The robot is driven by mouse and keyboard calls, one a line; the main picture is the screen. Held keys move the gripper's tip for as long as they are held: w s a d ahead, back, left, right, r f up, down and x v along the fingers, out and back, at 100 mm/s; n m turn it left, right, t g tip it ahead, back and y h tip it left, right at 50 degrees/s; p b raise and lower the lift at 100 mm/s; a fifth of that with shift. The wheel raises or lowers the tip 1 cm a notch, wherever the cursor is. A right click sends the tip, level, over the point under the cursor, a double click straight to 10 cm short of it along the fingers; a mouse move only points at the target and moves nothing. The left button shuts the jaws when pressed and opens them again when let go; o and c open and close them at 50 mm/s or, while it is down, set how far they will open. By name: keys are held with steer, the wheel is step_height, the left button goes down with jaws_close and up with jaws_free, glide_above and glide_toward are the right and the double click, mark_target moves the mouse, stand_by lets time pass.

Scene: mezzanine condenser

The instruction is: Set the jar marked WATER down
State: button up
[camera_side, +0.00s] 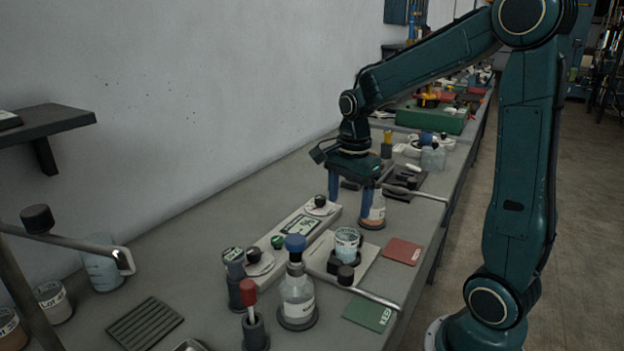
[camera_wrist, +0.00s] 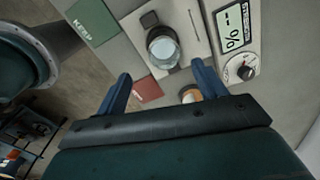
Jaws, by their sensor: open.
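My gripper (camera_side: 350,203) is open, pointing down over the bench, and its blue fingers also show in the wrist view (camera_wrist: 162,83). A small labelled jar (camera_side: 377,212) stands upright beside the right finger, partly hidden by it. In the wrist view an orange-brown and white object (camera_wrist: 190,95) shows between the fingers, mostly hidden. Nothing is clearly gripped. A clear jar with pale blue contents (camera_side: 346,243) stands on a pale plate in front of the gripper; it also shows in the wrist view (camera_wrist: 163,48). I cannot read WATER on any label.
A green card (camera_side: 369,314) and a red card (camera_side: 402,251) lie near the right edge. A metal rod (camera_side: 370,294) crosses there.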

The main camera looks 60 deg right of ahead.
steer(key=s+a+r+n+t, duration=0.5)
steer(key=s+a+n, duration=0.7)
steer(key=n, duration=0.8)
step_height(320, 180, up, 2)
steer(key=shift+s+a+r+n, duration=0.3)
steer(key=shift+s+n, duration=0.1)
steer(key=shift+s, duration=0.1)
